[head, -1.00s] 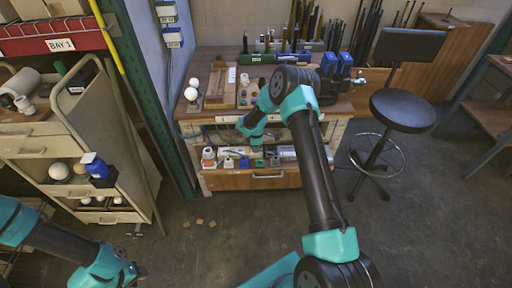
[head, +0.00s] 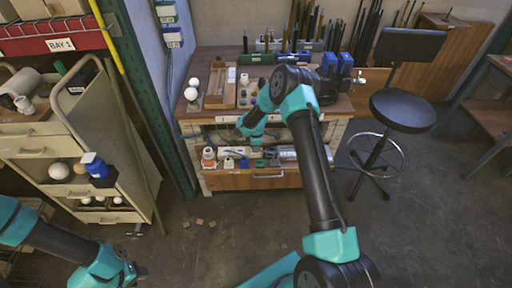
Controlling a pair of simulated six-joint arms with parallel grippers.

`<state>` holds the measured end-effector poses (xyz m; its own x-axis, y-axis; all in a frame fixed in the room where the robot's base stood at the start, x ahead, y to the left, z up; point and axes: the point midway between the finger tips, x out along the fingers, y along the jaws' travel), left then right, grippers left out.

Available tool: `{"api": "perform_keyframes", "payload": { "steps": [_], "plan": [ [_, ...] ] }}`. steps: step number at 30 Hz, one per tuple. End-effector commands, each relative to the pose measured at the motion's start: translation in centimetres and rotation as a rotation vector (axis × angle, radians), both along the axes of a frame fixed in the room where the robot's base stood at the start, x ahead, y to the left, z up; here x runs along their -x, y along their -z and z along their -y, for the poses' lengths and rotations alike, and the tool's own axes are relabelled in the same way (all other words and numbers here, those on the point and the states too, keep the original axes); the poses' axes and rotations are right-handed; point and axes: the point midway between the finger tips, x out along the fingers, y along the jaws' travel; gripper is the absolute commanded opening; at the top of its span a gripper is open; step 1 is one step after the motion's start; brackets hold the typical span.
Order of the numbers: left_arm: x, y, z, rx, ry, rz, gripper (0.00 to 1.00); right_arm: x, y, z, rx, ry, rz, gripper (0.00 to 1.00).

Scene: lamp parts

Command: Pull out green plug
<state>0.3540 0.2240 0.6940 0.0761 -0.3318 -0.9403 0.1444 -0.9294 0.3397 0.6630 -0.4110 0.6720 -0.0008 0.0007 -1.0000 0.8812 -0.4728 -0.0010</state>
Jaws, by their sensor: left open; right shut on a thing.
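My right arm reaches over the bench and bends down and left. Its gripper (head: 256,142) is low at the bench front, just above the open drawer (head: 222,181). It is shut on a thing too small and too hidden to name. A small green piece (head: 260,163) lies in the drawer just below this gripper; I cannot tell whether it is the green plug. Small coloured pieces also sit on a pale board on the bench top, partly behind my arm. My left gripper (head: 140,272) is open, low at the left over the floor, far from the bench.
A black stool (head: 402,110) stands right of the bench. A cream cart (head: 100,130) with a blue spray bottle (head: 94,165) stands at the left. The floor between is mostly clear.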

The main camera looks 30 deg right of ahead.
Motion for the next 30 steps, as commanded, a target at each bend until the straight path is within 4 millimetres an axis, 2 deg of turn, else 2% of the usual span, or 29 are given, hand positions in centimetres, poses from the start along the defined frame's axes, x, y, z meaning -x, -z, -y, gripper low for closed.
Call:
{"api": "perform_keyframes", "payload": {
  "steps": [30],
  "plan": [
    [0.0, 0.0, 0.0, 0.0, 0.0, 0.0, 0.43, -0.05, -1.06, 0.01, 0.0, -0.001, 0.001, 0.0]
  ]
}}
